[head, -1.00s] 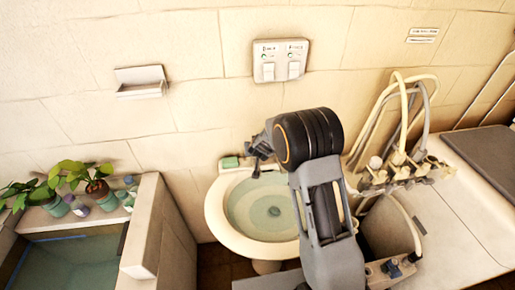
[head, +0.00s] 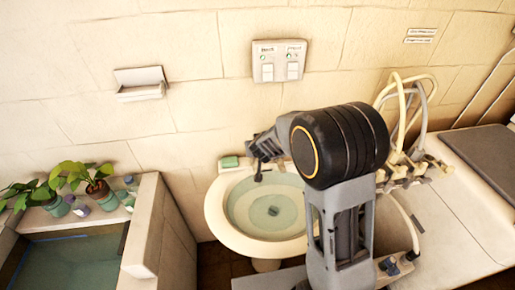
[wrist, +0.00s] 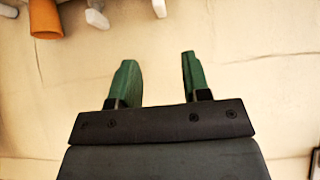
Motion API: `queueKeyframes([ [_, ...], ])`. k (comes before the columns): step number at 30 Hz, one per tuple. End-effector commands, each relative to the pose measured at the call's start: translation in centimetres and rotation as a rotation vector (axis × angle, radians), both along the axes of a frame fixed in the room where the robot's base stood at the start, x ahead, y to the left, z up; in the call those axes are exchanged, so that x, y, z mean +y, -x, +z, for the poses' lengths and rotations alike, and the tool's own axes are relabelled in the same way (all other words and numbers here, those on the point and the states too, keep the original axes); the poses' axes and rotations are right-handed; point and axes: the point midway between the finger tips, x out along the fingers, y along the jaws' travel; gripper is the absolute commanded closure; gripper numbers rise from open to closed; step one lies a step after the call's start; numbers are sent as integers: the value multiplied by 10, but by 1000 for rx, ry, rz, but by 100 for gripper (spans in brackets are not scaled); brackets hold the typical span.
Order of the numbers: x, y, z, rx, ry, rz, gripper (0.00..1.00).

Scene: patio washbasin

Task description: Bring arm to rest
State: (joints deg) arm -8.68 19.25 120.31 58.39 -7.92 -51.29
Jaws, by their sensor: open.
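My gripper (head: 262,172) is over the back part of the round washbasin (head: 222,222), at the far end of my arm in the head view. It is small and partly dark there. In the wrist view my gripper (wrist: 157,72) shows two green fingers standing apart, with nothing between them. A cream wall (wrist: 245,90) fills most of the background behind the fingers. The basin holds greenish water and a dark drain shows in the middle. My dark arm joint hides part of the basin's right side and the wall.
A green bar (head: 229,162) lies on the basin's back rim. A switch panel (head: 280,62) and an empty wall shelf (head: 140,92) are above. Potted plants (head: 97,187) stand left. Hoses (head: 408,100) rise at right. An orange object (wrist: 45,18) is at the wrist view's top left.

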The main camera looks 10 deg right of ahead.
Motion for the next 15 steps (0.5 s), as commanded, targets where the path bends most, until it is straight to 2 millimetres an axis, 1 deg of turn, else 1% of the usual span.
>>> queueKeyframes([
  [8,0,0,0,0,-8,-8,56],
  [11,6,3,-3,25,-68,-23,56],
  [14,19,18,-16,112,-149,3,56],
  [15,25,29,-21,161,-179,22,56],
])
